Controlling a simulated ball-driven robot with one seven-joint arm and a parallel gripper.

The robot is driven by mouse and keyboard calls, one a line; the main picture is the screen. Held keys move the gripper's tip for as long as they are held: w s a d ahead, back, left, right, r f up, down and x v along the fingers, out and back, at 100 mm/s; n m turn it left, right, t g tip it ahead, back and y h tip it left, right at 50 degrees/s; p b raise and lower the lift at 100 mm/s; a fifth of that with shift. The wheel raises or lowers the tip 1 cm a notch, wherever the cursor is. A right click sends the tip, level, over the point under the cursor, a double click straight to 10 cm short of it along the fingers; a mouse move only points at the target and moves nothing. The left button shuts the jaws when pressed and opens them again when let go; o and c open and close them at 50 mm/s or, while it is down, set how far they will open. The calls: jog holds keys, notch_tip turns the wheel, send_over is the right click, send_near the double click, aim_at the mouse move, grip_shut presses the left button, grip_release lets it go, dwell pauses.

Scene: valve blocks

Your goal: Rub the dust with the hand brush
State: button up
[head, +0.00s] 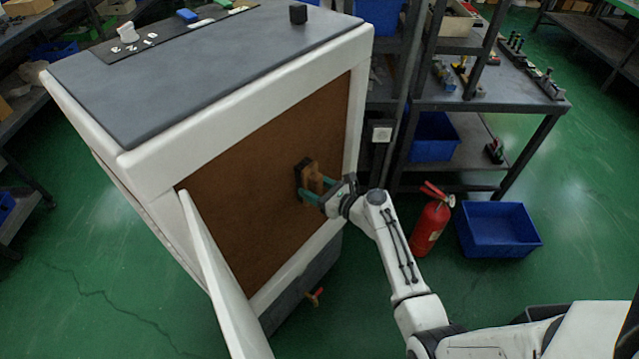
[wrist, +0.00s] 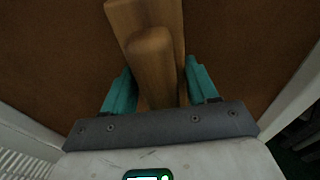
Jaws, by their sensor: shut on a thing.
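The hand brush (head: 306,172) has a wooden back and handle and a dark bristle side. It is at the right part of a brown, dusty-looking panel (head: 240,190) set in the white cabinet's side. Its bristles face the panel and appear to touch it. My gripper (head: 318,190) has teal fingers and is shut on the brush's handle. In the wrist view the wooden brush (wrist: 150,60) stands between the fingers of my gripper (wrist: 158,80), with the brown panel behind. The bristles are hidden there. I cannot make out separate dust patches; the panel looks evenly brown.
The white cabinet (head: 135,185) has a raised white frame around the panel and a white door or flap (head: 220,280) standing out at the lower left. A red-handled valve (head: 316,296) is low down. A fire extinguisher (head: 430,225) and a blue bin (head: 497,230) stand at right.

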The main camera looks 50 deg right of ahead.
jog(key=shift+a, duration=2.05)
jog(key=shift+w+r, duration=0.15)
jog(key=shift+r, duration=1)
jog(key=shift+d+b, duration=0.5)
jog(key=shift+d, duration=1.6)
jog(key=shift+s+d+b, duration=0.2)
jog(key=shift+d+b, duration=0.65)
jog(key=shift+d, duration=2)
jog(key=shift+s+d+b, duration=0.2)
jog(key=shift+d+b, duration=0.6)
jog(key=shift+d, duration=2)
jog(key=shift+d+b, duration=0.85)
jog(key=shift+d, duration=1)
jog(key=shift+w, duration=0.1)
